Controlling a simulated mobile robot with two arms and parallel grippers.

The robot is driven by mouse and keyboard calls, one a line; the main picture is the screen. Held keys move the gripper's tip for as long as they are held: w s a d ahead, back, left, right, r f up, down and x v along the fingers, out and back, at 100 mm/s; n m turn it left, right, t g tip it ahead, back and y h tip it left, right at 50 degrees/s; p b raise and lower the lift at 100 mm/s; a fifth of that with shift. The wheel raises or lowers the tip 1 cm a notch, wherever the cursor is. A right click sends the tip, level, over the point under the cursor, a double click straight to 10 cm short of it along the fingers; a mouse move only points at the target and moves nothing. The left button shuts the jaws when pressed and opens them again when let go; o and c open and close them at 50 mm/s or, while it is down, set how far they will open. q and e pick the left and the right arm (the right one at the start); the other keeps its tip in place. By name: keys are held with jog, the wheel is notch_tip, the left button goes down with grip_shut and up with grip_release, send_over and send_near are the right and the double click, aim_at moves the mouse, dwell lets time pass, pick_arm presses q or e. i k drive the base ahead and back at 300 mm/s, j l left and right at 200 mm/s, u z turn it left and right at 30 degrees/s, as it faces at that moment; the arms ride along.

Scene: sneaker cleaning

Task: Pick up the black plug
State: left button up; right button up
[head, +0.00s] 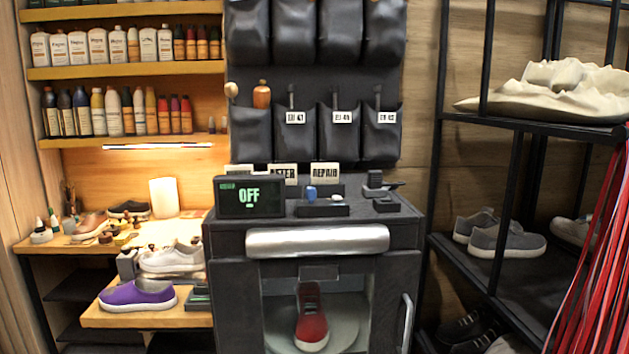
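I cannot clearly single out a black plug. On top of the dark cabinet (311,243) at its right side are a small black object with a raised upright part (376,181) and a low black block (386,205) in front of it. Either may be the plug; they are too small to tell. A dark tray (322,211) with a blue item (311,193) and a pale item lies left of them. Neither of my grippers shows in the head view.
A red shoe (311,318) sits inside the cabinet. A wooden bench with shoes, including a purple one (137,295), is left. A black shoe rack (467,258) and red straps (598,250) are right.

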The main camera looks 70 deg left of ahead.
aim_at(375, 177)
jog(key=u, duration=1.85)
